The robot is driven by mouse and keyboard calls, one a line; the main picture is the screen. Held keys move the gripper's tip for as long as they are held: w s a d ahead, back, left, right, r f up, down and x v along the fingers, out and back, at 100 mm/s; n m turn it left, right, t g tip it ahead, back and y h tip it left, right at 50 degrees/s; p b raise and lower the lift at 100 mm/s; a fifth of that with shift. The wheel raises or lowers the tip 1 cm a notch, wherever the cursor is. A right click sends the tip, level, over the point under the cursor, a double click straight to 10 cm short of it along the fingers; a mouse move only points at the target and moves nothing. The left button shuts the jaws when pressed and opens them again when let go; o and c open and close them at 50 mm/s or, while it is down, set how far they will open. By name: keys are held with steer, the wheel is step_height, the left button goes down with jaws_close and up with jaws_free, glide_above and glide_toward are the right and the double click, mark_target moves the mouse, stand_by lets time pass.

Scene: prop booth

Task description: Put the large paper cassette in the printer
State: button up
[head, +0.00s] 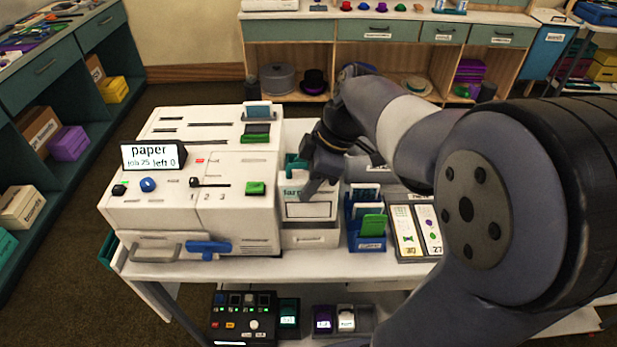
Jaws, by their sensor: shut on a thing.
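The white printer (236,215) stands on the left of the white table. Its screen (153,155) reads "paper", "job 25 left 0". A grey handle (155,251) and a blue lever (208,247) show on its lower front. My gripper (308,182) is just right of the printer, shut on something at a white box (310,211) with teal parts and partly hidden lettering. The fingers and arm cover much of this spot, so I cannot tell exactly what is gripped or whether it is the large paper cassette.
A blue holder (366,236) with cards and a tray of labelled cards (420,232) stand right of the box. A black button panel (243,318) and small cartridges (334,319) sit on the lower shelf. Shelving (390,60) lines the back.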

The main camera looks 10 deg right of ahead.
mark_target(309, 206)
steer(key=shift+f, duration=0.25)
stand_by(0.5)
steer(key=shift+f+b, duration=3.35)
steer(key=shift+f, duration=0.25)
steer(key=o, duration=1.3)
steer(key=v, duration=1)
steer(key=shift+d+r+p, duration=0.25)
steer(key=shift+r+p, duration=0.1)
steer(key=shift+p, duration=0.05)
